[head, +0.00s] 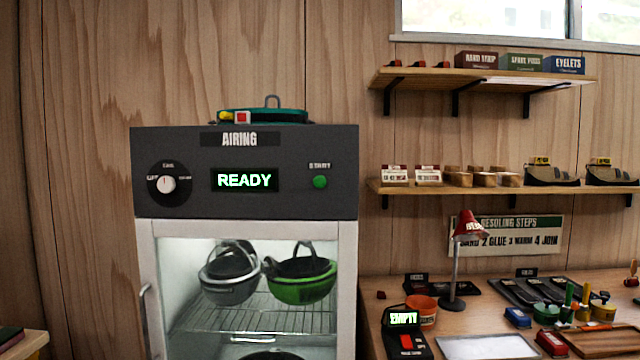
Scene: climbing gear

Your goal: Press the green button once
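The green button (320,182) is a small round knob on the right side of the dark control panel (290,205) of the airing cabinet, under a small label that seems to read START. A lit display (245,180) left of it reads READY. A round dial (168,184) with a white pointer is at the panel's left. Neither of my grippers shows in the head view.
Behind the cabinet's glass door, helmets (303,278) sit on a wire rack. A door handle (147,318) is at its left. A cluttered workbench (385,290) with a red lamp (468,228) stands right, below two shelves (480,77). The space before the panel looks clear.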

